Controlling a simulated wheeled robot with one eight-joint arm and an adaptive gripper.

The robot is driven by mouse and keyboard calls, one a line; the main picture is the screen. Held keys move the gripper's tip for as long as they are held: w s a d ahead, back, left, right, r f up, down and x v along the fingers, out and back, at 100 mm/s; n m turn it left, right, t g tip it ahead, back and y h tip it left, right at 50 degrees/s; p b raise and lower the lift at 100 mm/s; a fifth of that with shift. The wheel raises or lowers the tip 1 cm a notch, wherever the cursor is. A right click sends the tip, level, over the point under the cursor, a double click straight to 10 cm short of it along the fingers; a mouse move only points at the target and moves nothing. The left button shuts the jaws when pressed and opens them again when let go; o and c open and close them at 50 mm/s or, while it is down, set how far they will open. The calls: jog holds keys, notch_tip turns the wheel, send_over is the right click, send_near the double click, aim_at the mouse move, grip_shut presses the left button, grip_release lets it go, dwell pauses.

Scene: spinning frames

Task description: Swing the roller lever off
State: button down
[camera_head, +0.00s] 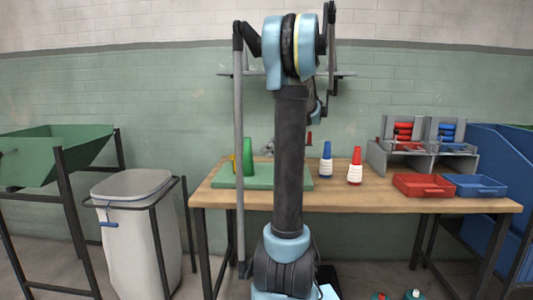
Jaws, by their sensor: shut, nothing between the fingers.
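A green base board (225,178) lies on the wooden table, left of centre. On it stand a green cone-shaped bobbin (248,158) and a thin yellow piece (234,163). A small grey part (267,147) shows beside my arm, and a small red piece (309,138) shows just right of it. I cannot tell which of these belongs to the roller lever. My arm stands in front of the board and hides its middle. A light-blue wrist part of mine shows behind the arm, above the board. My gripper's fingers are hidden behind the arm.
A blue-and-white bobbin (326,160) and a red-and-white bobbin (355,166) stand on the table (385,199) right of the board. Red (424,186) and blue (477,186) trays lie further right, before a grey rack (377,157). A grey bin (135,235) stands left.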

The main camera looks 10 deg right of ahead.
aim_at(235, 161)
jog(key=x, duration=0.7)
jog(key=shift+a+f, duration=0.2)
jog(key=shift+a, duration=0.1)
jog(key=shift+w+a+r, duration=0.1)
jog(key=shift+a, duration=0.4)
jog(key=shift+w+a, duration=0.15)
jog(key=shift+a, duration=0.4)
jog(key=shift+w+a, duration=0.25)
jog(key=shift+a, duration=0.55)
